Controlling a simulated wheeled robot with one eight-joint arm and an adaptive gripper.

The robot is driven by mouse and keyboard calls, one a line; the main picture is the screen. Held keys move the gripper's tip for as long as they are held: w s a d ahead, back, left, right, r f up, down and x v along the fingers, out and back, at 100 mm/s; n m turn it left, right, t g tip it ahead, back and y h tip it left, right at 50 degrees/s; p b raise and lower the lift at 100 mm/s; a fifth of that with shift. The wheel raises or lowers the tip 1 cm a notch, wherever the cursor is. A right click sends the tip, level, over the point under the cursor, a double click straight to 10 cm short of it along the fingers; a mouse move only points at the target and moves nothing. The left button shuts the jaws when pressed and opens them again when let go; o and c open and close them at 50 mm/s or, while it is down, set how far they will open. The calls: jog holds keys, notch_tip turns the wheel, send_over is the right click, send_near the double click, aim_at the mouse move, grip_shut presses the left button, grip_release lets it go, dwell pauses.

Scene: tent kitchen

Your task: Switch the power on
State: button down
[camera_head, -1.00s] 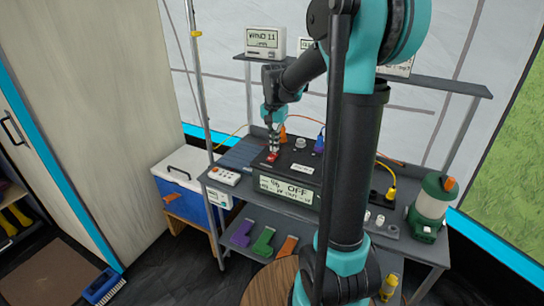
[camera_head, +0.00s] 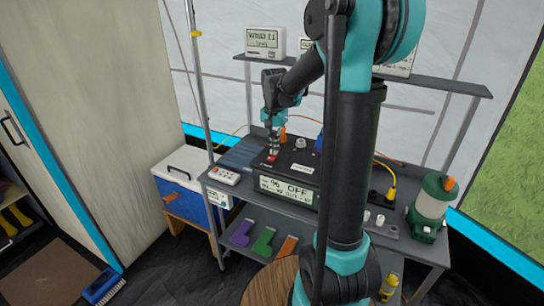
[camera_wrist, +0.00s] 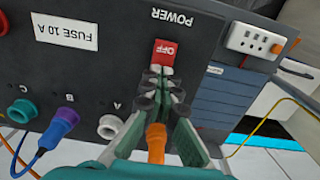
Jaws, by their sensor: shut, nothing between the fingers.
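The power switch is a red rocker marked OFF (camera_wrist: 165,52) under the word POWER on a dark power box (camera_wrist: 110,55). In the wrist view my gripper (camera_wrist: 160,73) is shut and empty, its tips right at the lower edge of the switch. I cannot tell whether they touch it. In the head view my gripper (camera_head: 272,152) is above the red switch (camera_head: 269,160), which it partly covers. A display (camera_head: 285,191) on the front of the box reads OFF.
A white outlet strip (camera_wrist: 257,42) lies to the right. A green lantern (camera_head: 432,205) stands at the bench's right end.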

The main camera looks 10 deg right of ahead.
jog(key=shift+f, duration=0.15)
jog(key=shift+r, duration=3.5)
jog(key=shift+s, duration=0.1)
